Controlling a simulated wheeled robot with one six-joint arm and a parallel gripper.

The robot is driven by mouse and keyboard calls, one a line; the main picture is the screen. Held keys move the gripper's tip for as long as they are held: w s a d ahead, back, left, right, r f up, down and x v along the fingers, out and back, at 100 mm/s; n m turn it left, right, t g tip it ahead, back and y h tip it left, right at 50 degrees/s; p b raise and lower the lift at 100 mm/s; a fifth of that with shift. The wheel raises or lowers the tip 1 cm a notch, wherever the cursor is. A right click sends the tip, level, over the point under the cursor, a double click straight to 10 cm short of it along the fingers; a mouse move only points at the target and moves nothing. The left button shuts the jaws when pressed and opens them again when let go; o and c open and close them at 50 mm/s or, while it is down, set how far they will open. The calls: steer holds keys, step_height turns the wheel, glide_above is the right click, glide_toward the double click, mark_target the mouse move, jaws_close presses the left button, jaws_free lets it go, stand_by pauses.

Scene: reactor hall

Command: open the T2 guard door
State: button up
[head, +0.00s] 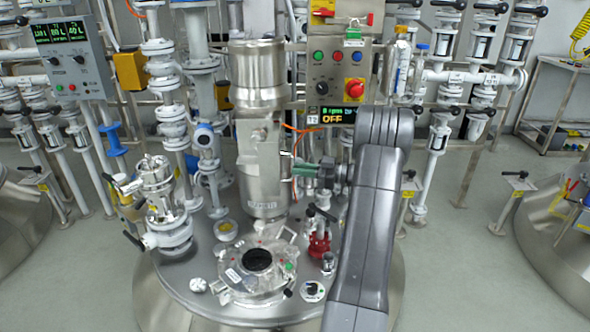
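The T2 label (312,119) sits on the control box beside a lit display (338,116) that reads OFF. The steel drive housing (258,165) stands upright at the centre, over the reactor lid. Its front looks like a guard panel, and it appears closed; the exact door edge is too small to make out. My gripper (298,168), with greenish fingers, is at the right edge of this housing, by a small handle-like part (286,153). I cannot tell whether the fingers touch or hold it. My dark grey arm hides what lies behind it on the right.
The control box (337,82) has coloured buttons and a red stop knob (354,88). A round open port (257,262), a red fitting (319,244) and white valves (165,205) crowd the vessel top. Pipes stand behind.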

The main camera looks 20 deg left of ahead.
steer(key=d, duration=1.1)
steer(key=shift+w+d, duration=0.25)
steer(key=a, duration=1.4)
steer(key=shift+s, duration=0.35)
steer(key=shift+s, duration=0.1)
